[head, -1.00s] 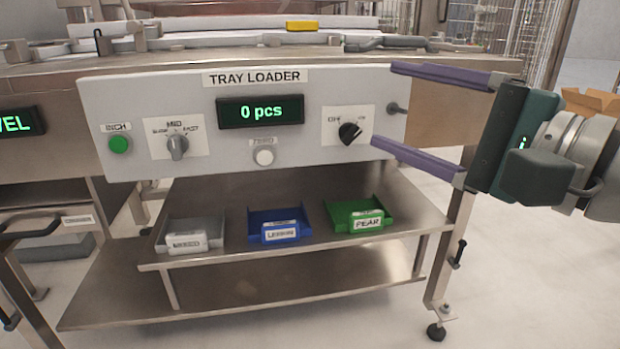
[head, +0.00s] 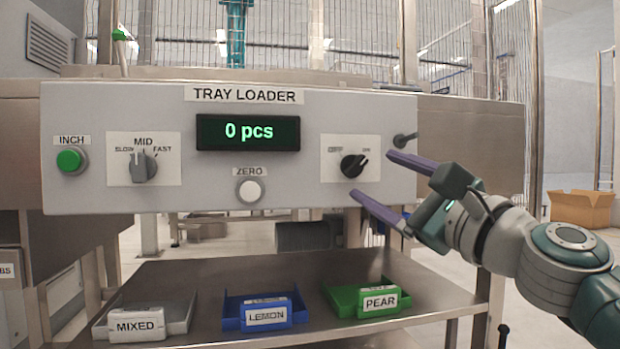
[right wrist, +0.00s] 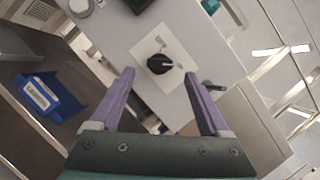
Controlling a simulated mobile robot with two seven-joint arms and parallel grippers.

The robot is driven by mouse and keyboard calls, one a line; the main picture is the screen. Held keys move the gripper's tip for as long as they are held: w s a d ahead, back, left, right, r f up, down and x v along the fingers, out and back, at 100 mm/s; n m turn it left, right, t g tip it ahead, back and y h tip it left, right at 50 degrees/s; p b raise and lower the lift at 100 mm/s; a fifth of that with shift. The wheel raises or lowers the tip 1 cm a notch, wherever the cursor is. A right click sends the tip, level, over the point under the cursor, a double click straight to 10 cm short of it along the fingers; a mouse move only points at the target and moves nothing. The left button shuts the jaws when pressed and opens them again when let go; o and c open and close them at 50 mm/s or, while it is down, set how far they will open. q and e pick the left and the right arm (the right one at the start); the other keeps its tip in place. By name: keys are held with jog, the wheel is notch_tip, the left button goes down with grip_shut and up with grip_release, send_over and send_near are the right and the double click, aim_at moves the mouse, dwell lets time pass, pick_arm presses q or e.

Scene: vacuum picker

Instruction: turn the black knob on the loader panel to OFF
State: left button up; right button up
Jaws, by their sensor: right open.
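The black knob (head: 353,165) sits on a white plate at the right of the grey loader panel (head: 225,185). Its pointer tilts toward the upper right, the ON side; the OFF label is at the plate's upper left. My right gripper (head: 372,174) is open, its two purple fingers reaching toward the panel just right of the knob in the head view. In the right wrist view the knob (right wrist: 160,64) shows just beyond the gap between the fingertips (right wrist: 158,74), not gripped. My left gripper is not in view.
The panel also carries a green INCH button (head: 70,160), a speed selector (head: 143,167), a white ZERO button (head: 250,190) and a display reading 0 pcs (head: 248,132). A small lever (head: 405,140) sticks out right of the knob. Bins stand on a shelf (head: 210,268) below.

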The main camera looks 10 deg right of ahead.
aim_at(360, 168)
jog(key=shift+b+x, duration=0.75)
jog(key=shift+x, duration=1.7)
grip_shut()
